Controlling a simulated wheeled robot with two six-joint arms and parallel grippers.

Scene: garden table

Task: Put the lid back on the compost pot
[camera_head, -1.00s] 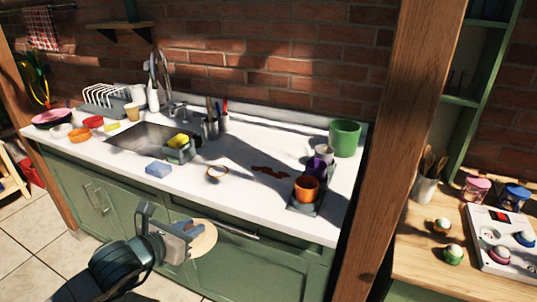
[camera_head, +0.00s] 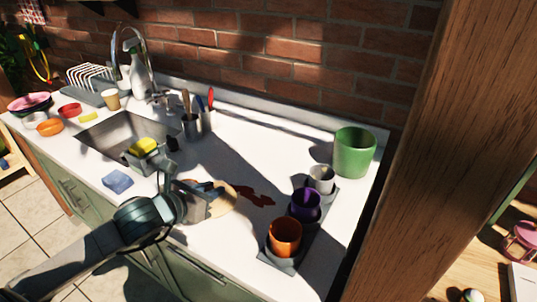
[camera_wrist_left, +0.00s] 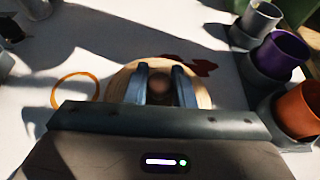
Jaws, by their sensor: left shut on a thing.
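The round wooden lid (camera_head: 228,199) is in my left gripper (camera_head: 208,196), over the counter in the middle of the head view. In the left wrist view, the two fingers (camera_wrist_left: 160,75) are shut on the lid's dark knob, with the pale disc (camera_wrist_left: 120,84) around them. The green pot (camera_head: 354,153), which looks like the compost pot, stands upright with its top uncovered at the back right of the counter. Its lower part shows at the top right of the wrist view (camera_wrist_left: 292,10). The gripper is apart from it, to its front left. My right gripper is not in view.
A tray (camera_head: 311,235) with grey, purple (camera_head: 305,204) and orange (camera_head: 285,237) cups stands in front of the green pot. A dark red stain (camera_head: 258,197) lies beyond the lid. An orange ring (camera_wrist_left: 76,91) lies left of it. Counter behind the stain is clear.

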